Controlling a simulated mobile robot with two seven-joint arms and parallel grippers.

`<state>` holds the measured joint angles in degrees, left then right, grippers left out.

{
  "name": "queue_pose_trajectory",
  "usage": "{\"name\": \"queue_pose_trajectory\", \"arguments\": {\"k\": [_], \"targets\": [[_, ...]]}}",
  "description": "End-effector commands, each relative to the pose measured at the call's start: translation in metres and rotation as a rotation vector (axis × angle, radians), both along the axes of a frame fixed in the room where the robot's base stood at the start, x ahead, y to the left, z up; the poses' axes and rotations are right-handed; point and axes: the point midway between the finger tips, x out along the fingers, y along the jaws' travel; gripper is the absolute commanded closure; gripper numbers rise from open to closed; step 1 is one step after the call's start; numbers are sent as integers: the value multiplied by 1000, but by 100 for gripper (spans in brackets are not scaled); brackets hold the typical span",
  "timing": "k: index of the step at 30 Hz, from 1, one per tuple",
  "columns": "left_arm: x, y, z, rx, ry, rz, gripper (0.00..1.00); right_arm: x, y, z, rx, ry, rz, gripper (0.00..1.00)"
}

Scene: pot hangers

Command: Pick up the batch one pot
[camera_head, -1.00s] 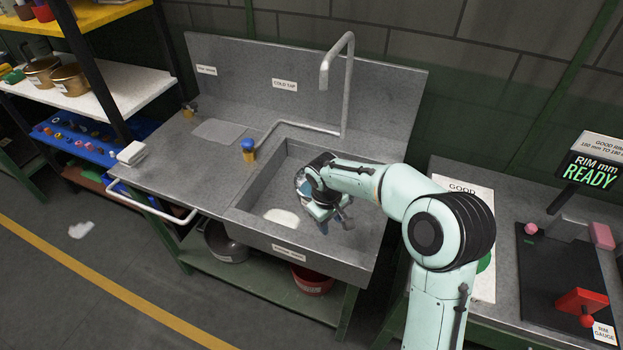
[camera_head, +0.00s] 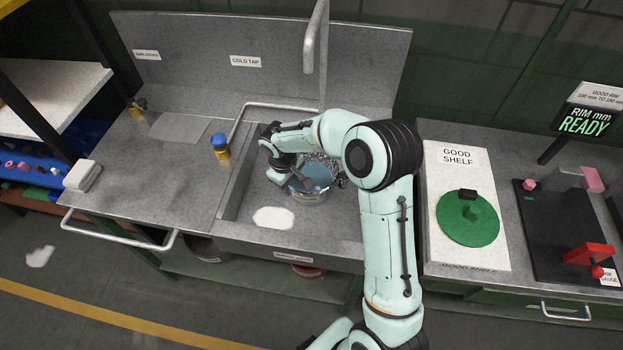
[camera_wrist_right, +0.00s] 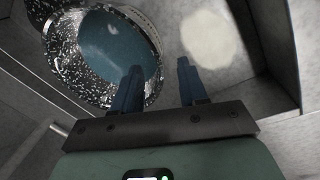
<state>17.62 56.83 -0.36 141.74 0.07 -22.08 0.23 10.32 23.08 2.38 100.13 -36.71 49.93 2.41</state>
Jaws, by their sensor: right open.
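A round pot (camera_head: 311,197) with a shiny speckled rim and blue inside stands in the sink, partly hidden by my right arm. The pot (camera_wrist_right: 62,62) fills the upper left of the right wrist view. My right gripper (camera_head: 291,186) is open and empty at the pot's left side in the head view. In the right wrist view, the left finger of the gripper (camera_wrist_right: 160,66) overlaps the pot's rim and the right finger lies outside the pot. I cannot tell whether either finger touches it. My left gripper is not in view.
The grey sink (camera_head: 236,178) walls surround the pot, and a white patch (camera_head: 273,217) lies on its floor. The tap (camera_head: 311,50) rises behind. A blue-topped bottle (camera_head: 221,149) stands left. Right are the good shelf (camera_head: 441,190) with a green disc and the red-handled rim gauge (camera_head: 583,255).

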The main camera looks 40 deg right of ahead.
Motion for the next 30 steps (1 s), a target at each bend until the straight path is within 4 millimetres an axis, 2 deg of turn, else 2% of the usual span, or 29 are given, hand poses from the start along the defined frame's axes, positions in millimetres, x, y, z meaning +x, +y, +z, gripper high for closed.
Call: {"name": "queue_pose_trajectory", "arguments": {"k": [3,8,18,26,27,29,30], "targets": [[0,0,0,0,-1,0,57,0,-2,-14,0,1,0,57],[1,0,1,0,-2,0,57,0,-4,-23,0,1,0,57],[6,0,6,0,-8,-1,57,-1,-14,-67,1,0,-1,57],[6,0,6,0,-7,0,57,-1,-15,-69,0,-2,0,57],[6,0,6,0,-7,0,57,-1,-15,-69,0,-2,0,64],[6,0,6,0,-7,0,57,-1,-15,-69,0,-2,0,83],[6,0,6,0,-7,0,57,-1,-15,-69,0,-2,0,96]]}}
